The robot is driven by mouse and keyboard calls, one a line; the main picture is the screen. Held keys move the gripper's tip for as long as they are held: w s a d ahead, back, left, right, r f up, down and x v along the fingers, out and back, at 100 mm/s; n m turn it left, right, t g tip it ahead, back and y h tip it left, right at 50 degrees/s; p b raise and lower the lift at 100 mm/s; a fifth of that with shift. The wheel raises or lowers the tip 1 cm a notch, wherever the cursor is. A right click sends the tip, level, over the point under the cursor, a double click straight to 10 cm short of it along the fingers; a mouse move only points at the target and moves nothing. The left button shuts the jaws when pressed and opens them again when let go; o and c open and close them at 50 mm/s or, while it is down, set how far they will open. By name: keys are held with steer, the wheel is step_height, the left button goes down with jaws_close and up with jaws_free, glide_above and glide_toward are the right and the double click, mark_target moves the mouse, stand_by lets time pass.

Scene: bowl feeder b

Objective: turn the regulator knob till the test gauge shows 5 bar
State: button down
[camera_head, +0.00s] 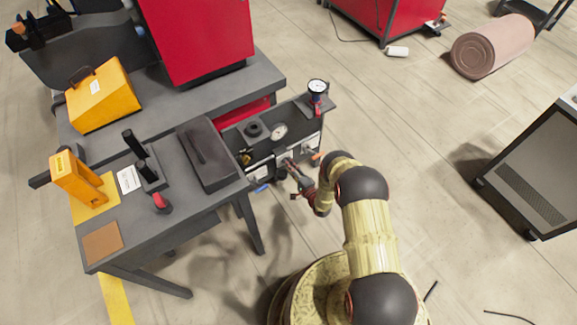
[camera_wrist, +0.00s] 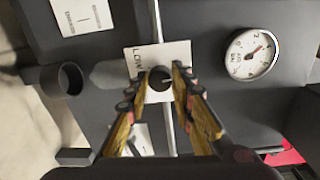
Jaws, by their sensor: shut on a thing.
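A round black knob (camera_wrist: 159,82) stands in front of a white printed label (camera_wrist: 176,53) in the wrist view. My gripper (camera_wrist: 161,73) is shut on this knob, with one finger on each side. A white dial gauge (camera_wrist: 250,54) with a reddish needle is to the right of the knob; its scale appears turned, and I cannot read the value. In the head view my gripper (camera_head: 297,179) is at the front of the bench's panel, where the knob is hidden. A gauge on the panel (camera_head: 279,131) and a gauge on a stand (camera_head: 317,86) show there, both too small to read.
A black open cylinder (camera_wrist: 62,79) is left of the knob in the wrist view. The dark bench (camera_head: 225,104) carries a yellow box (camera_head: 103,97) and a red cabinet (camera_head: 205,40). Open floor (camera_head: 410,130) lies to the right of my arm.

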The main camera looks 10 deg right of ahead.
steer(key=shift+m, duration=0.3)
steer(key=c, duration=1.6)
jaws_free()
steer(key=shift+o, duration=0.3)
steer(key=v, duration=1.2)
steer(key=shift+f, duration=0.15)
